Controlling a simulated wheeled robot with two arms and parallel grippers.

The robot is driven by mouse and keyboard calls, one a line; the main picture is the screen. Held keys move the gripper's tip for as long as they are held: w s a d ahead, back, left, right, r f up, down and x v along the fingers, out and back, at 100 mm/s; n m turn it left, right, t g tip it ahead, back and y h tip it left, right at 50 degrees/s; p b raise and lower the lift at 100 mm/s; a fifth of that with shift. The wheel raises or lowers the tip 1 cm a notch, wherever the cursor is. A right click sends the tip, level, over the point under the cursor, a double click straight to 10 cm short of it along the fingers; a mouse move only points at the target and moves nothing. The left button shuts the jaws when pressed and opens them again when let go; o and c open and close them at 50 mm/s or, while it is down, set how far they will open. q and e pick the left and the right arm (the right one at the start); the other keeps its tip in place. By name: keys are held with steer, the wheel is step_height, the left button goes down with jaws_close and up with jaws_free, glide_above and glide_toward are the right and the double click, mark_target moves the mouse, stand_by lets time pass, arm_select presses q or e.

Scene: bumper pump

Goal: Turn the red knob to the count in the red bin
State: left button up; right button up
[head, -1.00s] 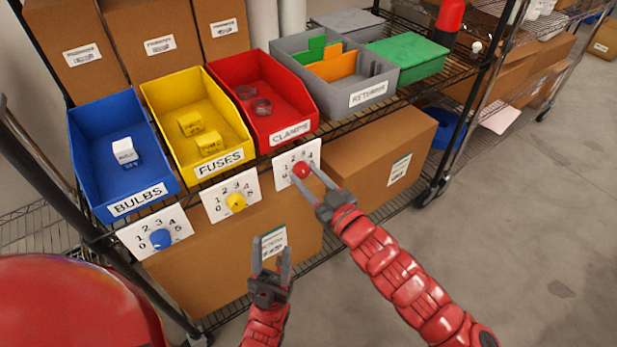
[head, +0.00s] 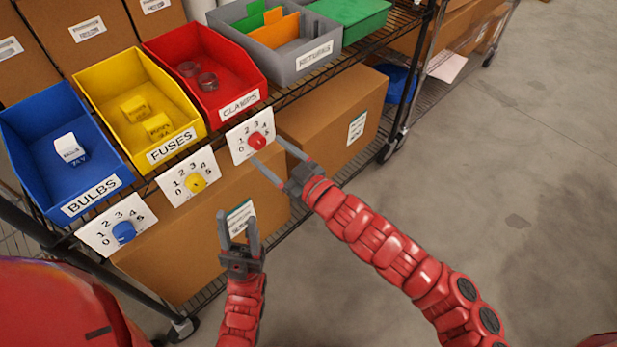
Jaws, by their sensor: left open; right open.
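The red knob (head: 257,141) sits on a white dial card (head: 241,148) marked 0 to 5, below the red CLAMPS bin (head: 228,98). Its pointing direction is too small to read. Two ring-shaped clamps lie in the bin, one clamp (head: 188,69) behind the other clamp (head: 208,81). My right gripper (head: 267,150) is open, its fingertips just to the lower right of the red knob, with nothing between them. My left gripper (head: 237,217) is open and empty, pointing up in front of the cardboard box below the dials.
A yellow knob (head: 195,183) and a blue knob (head: 123,232) are on similar cards to the left, under the yellow FUSES bin (head: 100,73) and blue BULBS bin (head: 27,150). A grey RETURNS bin (head: 298,65) stands right of the red bin. Open floor lies to the right.

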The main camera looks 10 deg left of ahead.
steer(key=p+v, duration=1)
steer(key=v, duration=0.5)
steer(key=shift+p, duration=0.35)
steer(key=shift+a, duration=0.1)
